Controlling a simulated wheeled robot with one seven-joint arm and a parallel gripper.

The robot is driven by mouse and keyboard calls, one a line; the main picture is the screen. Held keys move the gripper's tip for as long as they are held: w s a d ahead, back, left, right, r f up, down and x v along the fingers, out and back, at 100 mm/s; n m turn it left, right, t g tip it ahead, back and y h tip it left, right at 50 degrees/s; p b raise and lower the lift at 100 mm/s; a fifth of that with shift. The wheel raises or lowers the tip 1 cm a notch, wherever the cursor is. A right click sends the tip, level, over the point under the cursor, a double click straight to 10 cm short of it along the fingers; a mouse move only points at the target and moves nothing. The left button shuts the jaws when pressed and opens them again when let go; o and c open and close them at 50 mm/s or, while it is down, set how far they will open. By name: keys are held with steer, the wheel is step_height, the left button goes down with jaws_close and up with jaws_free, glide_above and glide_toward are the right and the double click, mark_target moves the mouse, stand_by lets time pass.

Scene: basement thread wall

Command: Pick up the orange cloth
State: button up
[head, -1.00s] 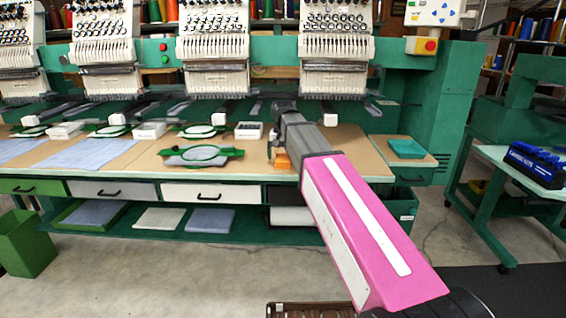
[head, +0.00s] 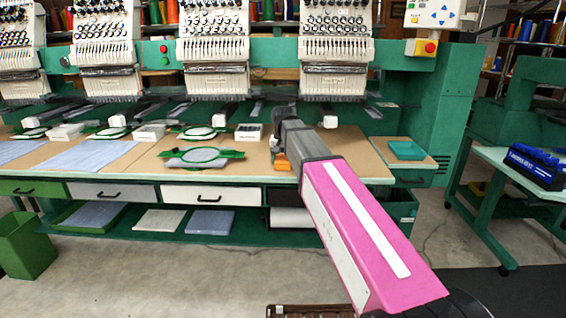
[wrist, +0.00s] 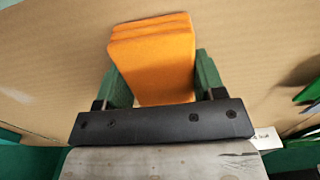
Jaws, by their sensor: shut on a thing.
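The orange cloth (wrist: 153,58) is a folded, layered block in the wrist view, over the tan tabletop. My gripper (wrist: 153,85) has its two green fingers on either side of it, shut on the cloth. In the head view a small part of the orange cloth (head: 282,162) shows beside the end of my arm, near the table's front edge. My arm hides most of the gripper there. I cannot tell whether the cloth touches the table.
A green embroidery hoop (head: 201,156) lies on the table to the left. A teal tray (head: 407,150) sits to the right. Embroidery machine heads (head: 337,50) hang above the table's back. A blue rack (head: 536,165) stands on a side table at far right.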

mark_target(283, 159)
step_height(283, 159, up, 4)
steer(key=shift+r, duration=0.1)
steer(key=s+a+r, duration=0.5)
steer(key=a+r, duration=0.1)
steer(key=a, duration=0.4)
steer(key=shift+a+r, duration=0.25)
steer(key=shift+r, duration=0.05)
steer(key=shift+s, duration=0.1)
